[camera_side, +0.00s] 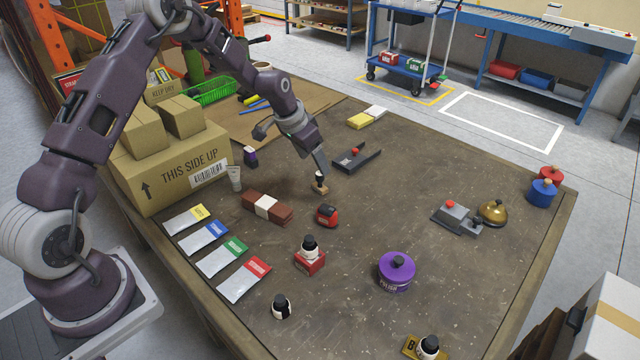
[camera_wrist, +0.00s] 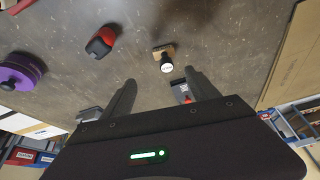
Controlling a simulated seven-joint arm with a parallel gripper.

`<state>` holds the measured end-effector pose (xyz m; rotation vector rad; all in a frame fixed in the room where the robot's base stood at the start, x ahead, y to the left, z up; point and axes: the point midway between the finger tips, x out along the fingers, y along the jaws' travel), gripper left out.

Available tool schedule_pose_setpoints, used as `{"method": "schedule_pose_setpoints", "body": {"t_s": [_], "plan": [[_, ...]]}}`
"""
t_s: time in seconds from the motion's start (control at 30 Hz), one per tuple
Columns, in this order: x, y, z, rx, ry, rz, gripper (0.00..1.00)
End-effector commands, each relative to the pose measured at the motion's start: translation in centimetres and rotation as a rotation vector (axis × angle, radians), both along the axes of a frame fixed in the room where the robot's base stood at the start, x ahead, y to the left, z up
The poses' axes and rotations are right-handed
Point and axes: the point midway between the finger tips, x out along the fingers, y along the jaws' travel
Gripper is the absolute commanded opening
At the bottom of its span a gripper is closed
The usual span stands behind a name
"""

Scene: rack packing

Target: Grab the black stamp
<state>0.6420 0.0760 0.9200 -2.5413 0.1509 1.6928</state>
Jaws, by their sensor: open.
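A small black stamp (camera_side: 281,308) with a light band stands near the table's front edge in the side view, well apart from my gripper. A stamp with a dark handle and a wooden base (camera_side: 320,188) stands just below my gripper (camera_side: 320,170). In the wrist view this wooden-base stamp (camera_wrist: 165,58) is just beyond the fingertips, between their lines. My gripper (camera_wrist: 160,85) is open and empty in the wrist view. Another stamp (camera_side: 310,253) has a black handle on a red block, and one more (camera_side: 428,346) stands on a yellow base marked B.
A red-black tape measure (camera_side: 326,215), brown banded block (camera_side: 267,206) and purple tin (camera_side: 396,272) stand around. A black tray-like piece with a red knob (camera_side: 355,158) lies behind my gripper. A large carton (camera_side: 165,165) stands left.

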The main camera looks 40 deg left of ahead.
Motion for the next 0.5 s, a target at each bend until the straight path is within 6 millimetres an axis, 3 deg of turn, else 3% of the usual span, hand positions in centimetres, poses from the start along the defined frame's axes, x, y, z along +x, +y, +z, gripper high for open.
{"method": "schedule_pose_setpoints", "body": {"t_s": [0.03, 0.1, 0.5], "plan": [[0.3, 0.5, -2.0, -0.010, 0.005, 0.007, 0.69], [0.7, 0.9, -3.5, -0.014, 0.002, 0.007, 0.69], [2.8, 1.1, -9.7, -0.016, 0.004, 0.008, 0.69]]}}
